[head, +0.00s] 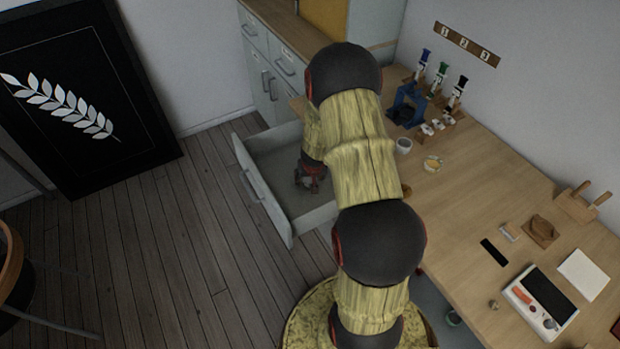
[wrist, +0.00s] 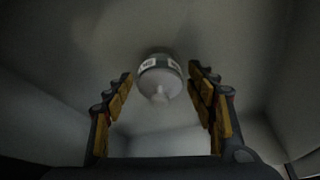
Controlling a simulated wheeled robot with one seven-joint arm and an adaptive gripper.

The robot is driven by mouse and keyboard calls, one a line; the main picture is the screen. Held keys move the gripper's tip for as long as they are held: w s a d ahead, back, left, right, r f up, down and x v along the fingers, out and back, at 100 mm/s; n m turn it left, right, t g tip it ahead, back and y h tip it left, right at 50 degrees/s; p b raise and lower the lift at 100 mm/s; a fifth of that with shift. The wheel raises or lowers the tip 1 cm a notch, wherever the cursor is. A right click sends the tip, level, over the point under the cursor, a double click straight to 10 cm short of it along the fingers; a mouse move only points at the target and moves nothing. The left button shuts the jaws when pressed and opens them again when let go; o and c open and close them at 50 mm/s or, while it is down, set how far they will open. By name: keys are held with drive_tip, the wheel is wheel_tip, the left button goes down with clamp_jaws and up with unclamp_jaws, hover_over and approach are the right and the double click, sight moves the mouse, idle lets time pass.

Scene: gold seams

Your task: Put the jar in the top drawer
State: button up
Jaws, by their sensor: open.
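The top drawer (head: 269,217) is pulled out from the cabinet at the desk's left end, and its grey inside shows. My gripper (head: 311,180) is over the drawer, low within its opening. In the wrist view my gripper (wrist: 160,105) is open, with its yellow-padded fingers spread to either side. A pale jar (wrist: 160,78) with a label on its side lies or stands between and beyond the fingertips, apart from both. Grey walls like the drawer's inside surround it. The jar cannot be made out in the head view.
My arm covers part of the desk (head: 470,210) and the cabinet. A blue stand (head: 405,106), a small cup (head: 404,146) and a yellowish dish (head: 432,164) are on the desk. Closed drawers and doors (head: 270,62) are behind the open drawer.

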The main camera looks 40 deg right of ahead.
drive_tip(key=p+v, duration=0.6)
drive_tip(key=v, duration=0.6)
drive_tip(key=w+a+r+n+t+y, duration=0.1)
drive_tip(key=a+r+n, duration=0.1)
drive_tip(key=a+r, duration=0.8)
drive_tip(key=w+a+r+n+t+y, duration=0.1)
drive_tip(key=w+a+r+n+y, duration=0.1)
drive_tip(key=a+r, duration=0.8)
drive_tip(key=s+a+r+n, duration=0.2)
drive_tip(key=s+a+r, duration=0.5)
drive_tip(key=r, duration=0.4)
drive_tip(key=s+a+r+n, duration=0.1)
drive_tip(key=s+r, duration=0.3)
drive_tip(key=s, duration=0.8)
drive_tip(key=shift+s+a+r, duration=0.35)
drive_tip(key=shift+a+r, duration=0.05)
